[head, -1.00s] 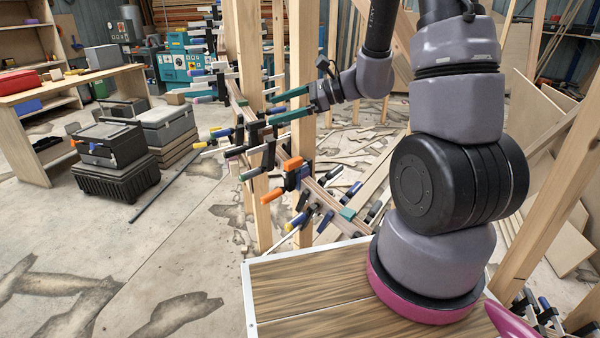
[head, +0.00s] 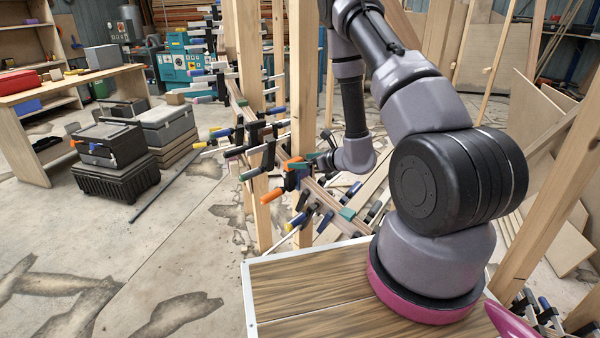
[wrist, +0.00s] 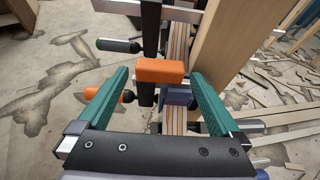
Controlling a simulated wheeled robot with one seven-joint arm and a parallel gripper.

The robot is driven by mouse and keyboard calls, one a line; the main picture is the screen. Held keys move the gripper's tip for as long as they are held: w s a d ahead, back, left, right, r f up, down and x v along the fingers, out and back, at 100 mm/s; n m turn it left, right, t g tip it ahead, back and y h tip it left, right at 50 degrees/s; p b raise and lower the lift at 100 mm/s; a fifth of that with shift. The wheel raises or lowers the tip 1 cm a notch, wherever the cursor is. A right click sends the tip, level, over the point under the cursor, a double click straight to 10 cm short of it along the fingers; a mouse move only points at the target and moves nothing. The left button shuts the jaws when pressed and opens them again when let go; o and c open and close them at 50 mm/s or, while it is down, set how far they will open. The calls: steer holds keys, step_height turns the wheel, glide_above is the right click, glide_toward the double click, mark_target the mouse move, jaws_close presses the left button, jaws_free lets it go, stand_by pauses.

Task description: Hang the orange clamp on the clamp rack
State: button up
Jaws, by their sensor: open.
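The orange clamp (head: 271,196) is on the curved laminated stringer (head: 325,198), its orange handle sticking out to the left. In the wrist view its orange block (wrist: 160,70) sits between my fingertips and its orange handle (wrist: 103,92) shows behind the left finger. My gripper (wrist: 160,78) is open, with teal fingers on either side of the orange block and visible gaps at both sides. In the head view my gripper (head: 297,172) is at the clamp, partly overlapping it. I cannot pick out the clamp rack for certain; several clamps (head: 205,70) stick out of the wooden posts at the back.
Other clamps crowd the stringer, including a green-handled one (wrist: 118,46) just beyond the orange clamp. An upright wooden post (head: 304,110) stands close to my gripper. A workbench (head: 70,80) and stacked cases (head: 115,160) are at the left. The floor at front left is clear.

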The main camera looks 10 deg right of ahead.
mark_target(293, 160)
steer(key=x, duration=0.6)
steer(key=shift+d+f, duration=0.1)
steer(key=shift+f, duration=0.1)
steer(key=shift+s, duration=0.1)
steer(key=c, duration=1.5)
jaws_close()
steer(key=shift+r, duration=0.15)
